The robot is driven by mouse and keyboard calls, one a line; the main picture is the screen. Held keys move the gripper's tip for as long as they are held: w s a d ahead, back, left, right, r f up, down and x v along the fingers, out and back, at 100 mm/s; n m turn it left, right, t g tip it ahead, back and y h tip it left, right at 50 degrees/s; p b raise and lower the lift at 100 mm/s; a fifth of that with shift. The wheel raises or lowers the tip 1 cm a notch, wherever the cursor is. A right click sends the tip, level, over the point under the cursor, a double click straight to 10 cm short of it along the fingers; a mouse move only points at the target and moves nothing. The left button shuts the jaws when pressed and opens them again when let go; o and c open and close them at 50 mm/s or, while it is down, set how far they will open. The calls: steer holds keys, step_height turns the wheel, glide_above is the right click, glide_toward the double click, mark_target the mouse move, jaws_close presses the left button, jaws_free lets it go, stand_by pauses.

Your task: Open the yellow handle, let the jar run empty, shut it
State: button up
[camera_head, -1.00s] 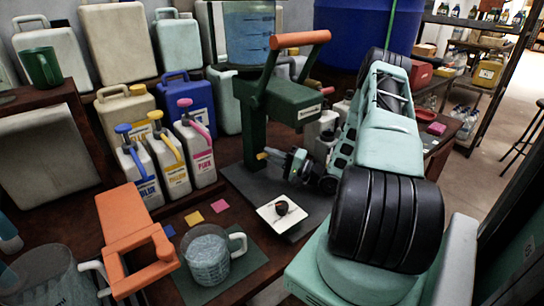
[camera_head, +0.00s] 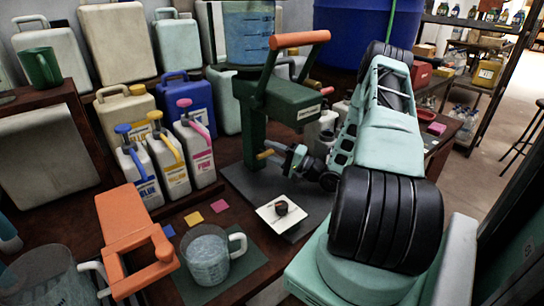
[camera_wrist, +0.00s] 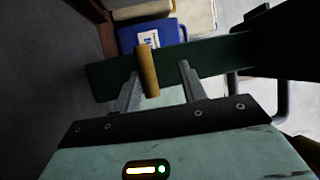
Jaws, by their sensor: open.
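The clear jar (camera_head: 249,38) of blue liquid sits on top of a dark green stand (camera_head: 255,130) in the head view. The yellow handle (camera_head: 265,154) sticks out low on the stand's front. My gripper (camera_head: 282,157) is at this handle, coming from the right. In the wrist view, the yellow handle (camera_wrist: 148,72) shows as an upright bar between the open fingers of my gripper (camera_wrist: 159,70), closer to the left finger. Whether that finger touches it, I cannot tell. The stand's outlet is not clearly visible.
A glass beaker (camera_head: 207,258) stands on a dark mat in front. A white plate (camera_head: 270,213) with a small dark knob lies below my gripper. An orange-handled device (camera_head: 135,235) is front left. Several labelled bottles (camera_head: 196,150) stand left of the stand.

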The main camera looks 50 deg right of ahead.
steer(key=o, duration=0.9)
steer(key=r, duration=0.7)
steer(key=shift+w+r, duration=0.2)
steer(key=shift+r, duration=0.15)
steer(key=shift+o, duration=0.2)
steer(key=shift+d+r+p, duration=0.1)
steer(key=shift+r+p, duration=0.2)
steer(key=shift+r, duration=0.3)
step_height(320, 180, down, 4)
steer(key=shift+f+g, duration=0.1)
steer(key=shift+g, duration=0.9)
steer(key=shift+s, duration=0.7)
steer(key=shift+s+f, duration=0.1)
steer(key=shift+s, duration=0.6)
steer(key=c, duration=0.9)
steer(key=shift+f+p+v, duration=0.25)
steer(key=shift+p+v, duration=0.3)
steer(key=shift+v, duration=2.4)
steer(key=shift+f+p+v, duration=0.2)
steer(key=shift+p+v, duration=0.35)
steer(key=shift+v, duration=2.35)
steer(key=shift+f+p+v, duration=0.25)
steer(key=shift+p+v, duration=0.3)
steer(key=shift+v, duration=2.4)
steer(key=shift+c, duration=0.2)
